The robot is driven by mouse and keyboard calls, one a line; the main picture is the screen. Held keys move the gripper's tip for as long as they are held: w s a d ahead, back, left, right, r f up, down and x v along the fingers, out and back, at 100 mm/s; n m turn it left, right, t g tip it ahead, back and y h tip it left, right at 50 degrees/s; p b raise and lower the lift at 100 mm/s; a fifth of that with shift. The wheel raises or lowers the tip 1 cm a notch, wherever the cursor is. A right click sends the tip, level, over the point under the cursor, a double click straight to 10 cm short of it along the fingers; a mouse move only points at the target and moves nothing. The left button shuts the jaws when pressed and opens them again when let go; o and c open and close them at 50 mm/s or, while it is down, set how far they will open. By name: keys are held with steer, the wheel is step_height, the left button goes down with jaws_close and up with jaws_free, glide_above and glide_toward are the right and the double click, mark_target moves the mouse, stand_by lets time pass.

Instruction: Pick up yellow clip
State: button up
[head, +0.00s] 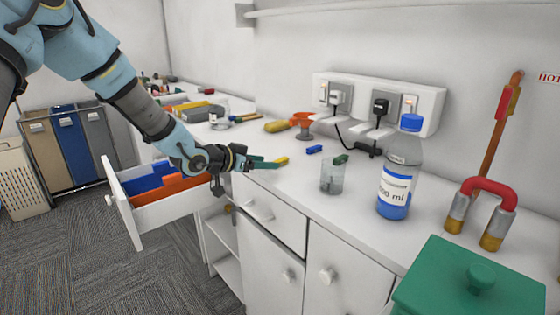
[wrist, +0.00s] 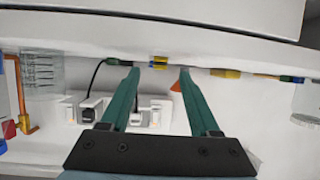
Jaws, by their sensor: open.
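The yellow clip (head: 282,160) is a small piece lying on the white counter near its front edge. My gripper (head: 266,162) has green fingers and reaches over the counter edge from the left, its tips close to the clip. In the wrist view the yellow clip (wrist: 159,59) shows between the open fingertips of my gripper (wrist: 158,70), ahead of them, with free space on both sides. I cannot tell whether a fingertip touches it. A small blue clip (head: 314,149) lies just behind it on the counter.
Beyond are a blue-capped bottle (head: 396,175), a red magnet (head: 487,195) and a green box (head: 460,285). An orange funnel (head: 303,124) stands behind. An open drawer (head: 165,200) juts out below my arm.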

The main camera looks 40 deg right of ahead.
mark_target(280, 162)
steer(key=shift+p+x, duration=0.3)
steer(key=shift+x, duration=1.15)
steer(key=shift+c, duration=0.3)
jaws_close()
